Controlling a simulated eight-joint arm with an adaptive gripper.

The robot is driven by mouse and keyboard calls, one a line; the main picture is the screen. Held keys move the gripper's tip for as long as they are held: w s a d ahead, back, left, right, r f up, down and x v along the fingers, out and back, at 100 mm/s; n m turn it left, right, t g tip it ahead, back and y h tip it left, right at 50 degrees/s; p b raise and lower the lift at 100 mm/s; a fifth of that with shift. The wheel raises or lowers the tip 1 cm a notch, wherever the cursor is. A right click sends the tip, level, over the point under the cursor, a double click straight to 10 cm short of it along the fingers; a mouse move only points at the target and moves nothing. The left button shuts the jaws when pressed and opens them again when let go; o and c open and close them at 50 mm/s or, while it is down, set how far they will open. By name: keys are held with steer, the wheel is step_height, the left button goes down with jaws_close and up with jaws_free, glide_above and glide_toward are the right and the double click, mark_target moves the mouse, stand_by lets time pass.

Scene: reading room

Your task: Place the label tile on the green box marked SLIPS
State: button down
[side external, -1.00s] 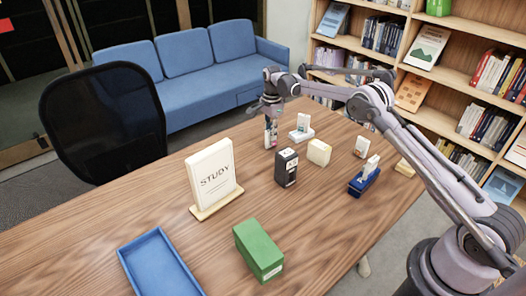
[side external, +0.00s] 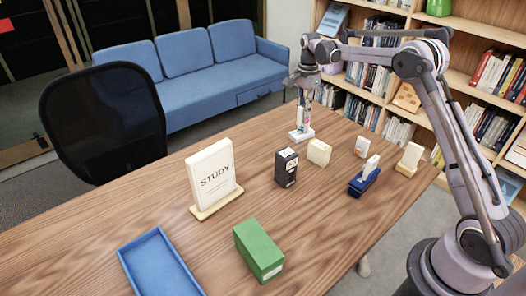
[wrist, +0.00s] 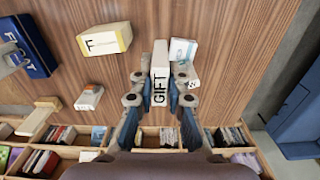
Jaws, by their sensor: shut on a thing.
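My gripper (wrist: 160,92) is shut on a narrow white tile (wrist: 160,65) lettered GIFT, which stands between the two fingers in the wrist view. In the side view my gripper (side external: 305,92) is at the far end of the table, over or just beside a low white stand (side external: 301,136). Whether the tile touches the stand is unclear. A white and teal card (wrist: 183,50) is close beside the tile in the wrist view. The green box (side external: 257,246) sits at the near edge of the table, far from my gripper; the lettering on its pale label is too small to read.
A blue tray (side external: 160,266) and a STUDY sign (side external: 212,175) stand left of the green box. A black box (side external: 286,168), a cream box (side external: 319,152), a blue holder (side external: 364,180) and small cards stand between. Bookshelves stand behind.

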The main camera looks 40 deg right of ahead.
steer(key=s+a+r+n, duration=0.4)
steer(key=s+a+n, duration=0.1)
steer(key=a, duration=0.5)
steer(key=s+a+r+n, duration=0.4)
steer(key=s+a+n, duration=0.1)
steer(key=a, duration=0.5)
steer(key=s+a+n, duration=0.8)
steer(key=s+a, duration=0.2)
steer(key=s, duration=0.5)
glide_toward(255, 243)
steer(key=shift+f, duration=1.6)
steer(key=shift+f, duration=0.15)
steer(key=c, duration=1.3)
jaws_free()
steer(key=shift+c, duration=0.2)
